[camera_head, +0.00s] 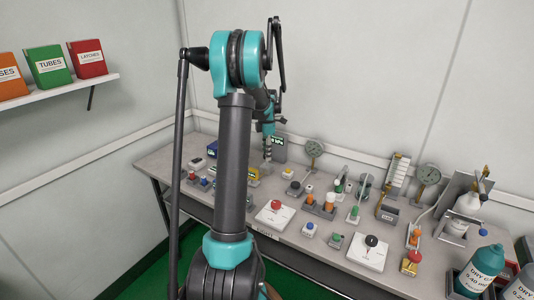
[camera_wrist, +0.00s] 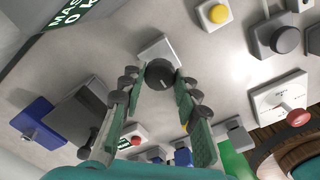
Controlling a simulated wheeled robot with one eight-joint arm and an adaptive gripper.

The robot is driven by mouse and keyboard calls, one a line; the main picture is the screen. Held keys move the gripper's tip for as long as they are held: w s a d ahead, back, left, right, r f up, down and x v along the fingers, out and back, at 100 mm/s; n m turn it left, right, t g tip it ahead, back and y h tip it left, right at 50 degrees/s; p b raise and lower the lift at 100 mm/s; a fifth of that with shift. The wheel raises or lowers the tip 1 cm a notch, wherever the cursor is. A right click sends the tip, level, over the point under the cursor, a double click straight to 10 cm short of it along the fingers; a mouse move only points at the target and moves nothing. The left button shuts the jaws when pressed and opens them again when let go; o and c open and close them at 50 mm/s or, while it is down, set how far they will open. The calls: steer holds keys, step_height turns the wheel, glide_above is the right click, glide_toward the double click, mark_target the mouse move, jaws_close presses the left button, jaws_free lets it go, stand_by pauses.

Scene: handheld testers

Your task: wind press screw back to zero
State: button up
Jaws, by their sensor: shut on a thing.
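In the wrist view my gripper (camera_wrist: 159,88) is shut on a dark round knob (camera_wrist: 160,73), with one green-padded finger on each side. The knob sits at the end of a pale block (camera_wrist: 157,48). I cannot read any scale or zero mark on it. In the head view my gripper (camera_head: 267,148) points down over the back left of the bench, and the held knob is too small to make out there. Whether this knob belongs to the press screw is not clear from the frames.
A yellow button (camera_wrist: 218,14) and a dark round knob on a grey base (camera_wrist: 285,39) are nearby.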

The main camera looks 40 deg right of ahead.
steer(key=o, duration=1.2)
step_height(320, 180, up, 12)
steer(key=shift+f, duration=0.1)
